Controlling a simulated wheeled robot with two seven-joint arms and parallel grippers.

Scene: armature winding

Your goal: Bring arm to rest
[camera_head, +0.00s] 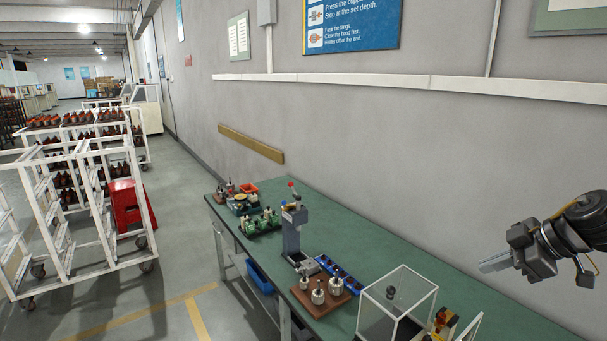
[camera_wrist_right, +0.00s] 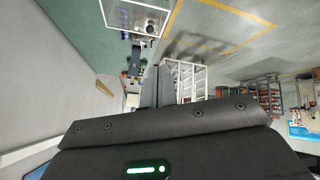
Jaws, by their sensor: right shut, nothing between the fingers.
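My right gripper (camera_head: 494,264) is at the right side of the head view, held up above the right end of the green workbench (camera_head: 390,250) and pointing left. Its fingers are together with nothing between them. In the right wrist view the closed fingers (camera_wrist_right: 156,88) show in the middle, above the dark gripper body. My left gripper is in neither view.
On the bench stand a grey press (camera_head: 291,230), a wooden block with metal parts (camera_head: 320,296), a blue tray (camera_head: 340,275) and a clear box (camera_head: 398,300). White racks (camera_head: 75,215) and a red stool (camera_head: 127,204) stand on the floor at left. The wall runs behind the bench.

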